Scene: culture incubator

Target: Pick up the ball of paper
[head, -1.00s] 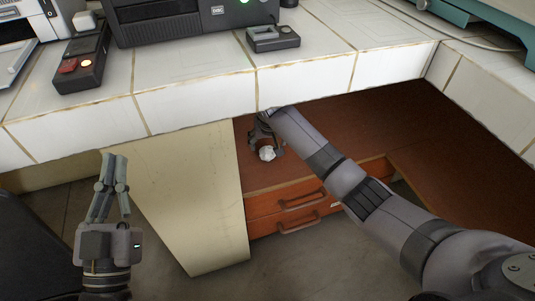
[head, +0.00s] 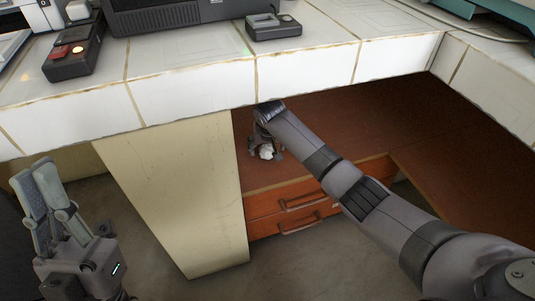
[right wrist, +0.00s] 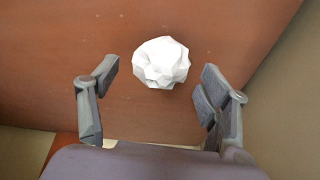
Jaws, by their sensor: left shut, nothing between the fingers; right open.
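The ball of paper (head: 266,152) is white and crumpled and lies on the red-brown wooden surface under the counter. In the right wrist view the ball of paper (right wrist: 161,63) is near the top middle, slightly beyond and between the fingertips. My right gripper (right wrist: 158,82) is open, with one finger on each side and a gap to the ball. In the head view my right gripper (head: 265,148) reaches under the counter edge and partly hides the ball. My left gripper (head: 45,185) is shut and empty at the lower left, away from the ball.
The white tiled counter (head: 190,98) overhangs the wooden surface (head: 335,125). A cream panel (head: 180,200) stands left of the ball. Drawers with handles (head: 300,203) are below it. A dark device with a red button (head: 73,55) and a small grey device (head: 273,27) sit on the counter.

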